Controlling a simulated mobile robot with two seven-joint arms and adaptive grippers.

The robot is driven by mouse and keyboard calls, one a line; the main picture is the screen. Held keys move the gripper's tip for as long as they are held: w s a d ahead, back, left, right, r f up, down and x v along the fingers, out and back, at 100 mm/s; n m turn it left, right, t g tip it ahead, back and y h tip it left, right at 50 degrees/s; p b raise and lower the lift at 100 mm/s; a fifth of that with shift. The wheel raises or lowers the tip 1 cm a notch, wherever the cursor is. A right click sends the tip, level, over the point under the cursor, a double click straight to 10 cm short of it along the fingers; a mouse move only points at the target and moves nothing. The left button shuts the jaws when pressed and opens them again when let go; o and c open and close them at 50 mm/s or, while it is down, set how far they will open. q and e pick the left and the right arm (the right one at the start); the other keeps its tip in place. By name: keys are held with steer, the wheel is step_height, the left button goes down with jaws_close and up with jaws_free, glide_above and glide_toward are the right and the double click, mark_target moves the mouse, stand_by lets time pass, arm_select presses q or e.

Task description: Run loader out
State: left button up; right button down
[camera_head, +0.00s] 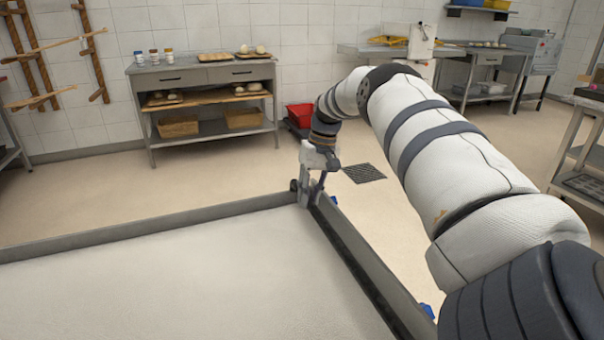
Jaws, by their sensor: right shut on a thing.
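The loader (180,285) fills the lower left, a wide flat pale surface with raised grey metal rims. Its far rim (150,230) and right rim (365,262) meet in a corner near the picture's middle. My right gripper (313,188) is at that corner and is shut on the loader's edge; its fingertips are small and partly hidden by the rim and a dark fitting. My right arm reaches in from the lower right. My left gripper is not in view. The ovens are not in view.
A grey worktable (204,72) with boards and baskets stands by the far wall. A metal rack (585,150) stands at the right. A floor drain (363,173) lies in open floor beyond the loader.

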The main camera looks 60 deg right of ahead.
steer(key=shift+s+d+f, duration=0.1)
steer(key=shift+s+d, duration=0.15)
steer(key=c, duration=1.5)
jaws_free()
steer(key=shift+d, duration=0.15)
steer(key=shift+o, duration=0.2)
steer(key=shift+w+r, duration=0.1)
steer(key=shift+r, duration=0.15)
step_height(320, 180, up, 11)
steer(key=s+d, duration=0.1)
steer(key=shift+s+d+r, duration=0.2)
steer(key=shift+s+d, duration=0.05)
steer(key=shift+d, duration=0.15)
